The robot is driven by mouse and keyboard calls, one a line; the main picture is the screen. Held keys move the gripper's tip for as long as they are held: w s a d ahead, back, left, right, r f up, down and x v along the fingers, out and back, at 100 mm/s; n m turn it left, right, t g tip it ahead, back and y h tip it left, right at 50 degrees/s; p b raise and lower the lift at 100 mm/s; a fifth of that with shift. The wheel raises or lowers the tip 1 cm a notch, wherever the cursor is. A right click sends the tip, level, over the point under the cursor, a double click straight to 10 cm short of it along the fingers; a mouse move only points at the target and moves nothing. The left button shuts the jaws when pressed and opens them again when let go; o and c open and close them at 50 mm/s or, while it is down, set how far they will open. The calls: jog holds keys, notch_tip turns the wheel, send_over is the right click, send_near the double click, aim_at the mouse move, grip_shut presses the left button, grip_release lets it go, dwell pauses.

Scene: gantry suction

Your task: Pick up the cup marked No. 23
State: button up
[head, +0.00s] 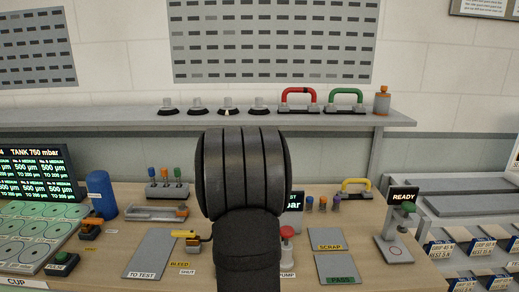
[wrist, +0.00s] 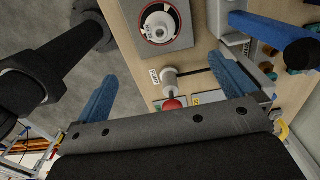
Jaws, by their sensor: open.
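In the wrist view, the two blue fingers of my gripper (wrist: 166,68) stand wide apart with nothing between them; in the head view my dark arm hides them. Several small grey cups with dark bases stand in a row on the shelf, among them a left one (head: 168,106) and a right one (head: 259,105). No number 23 is legible on any of them. At the top of the wrist view, a round whitish part (wrist: 160,24) sits in a dark, red-edged ring on a grey block (wrist: 182,42), beyond the fingertips. I cannot tell whether it is a cup.
The shelf (head: 130,120) also bears red (head: 298,98) and green (head: 345,95) handles. On the bench are a blue cylinder (head: 101,194), a red pump knob (head: 287,232), a READY stand (head: 397,250) and a green-circled tray (head: 35,205). The TO TEST plate (head: 152,252) is bare.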

dwell(0.4)
jog(key=f, duration=1.2)
jog(key=shift+s+f, duration=0.3)
jog(key=shift+w+f, duration=0.15)
jog(key=shift+f, duration=1.3)
jog(key=shift+w+f, duration=0.15)
jog(key=shift+f, duration=1.25)
jog(key=c, duration=1.2)
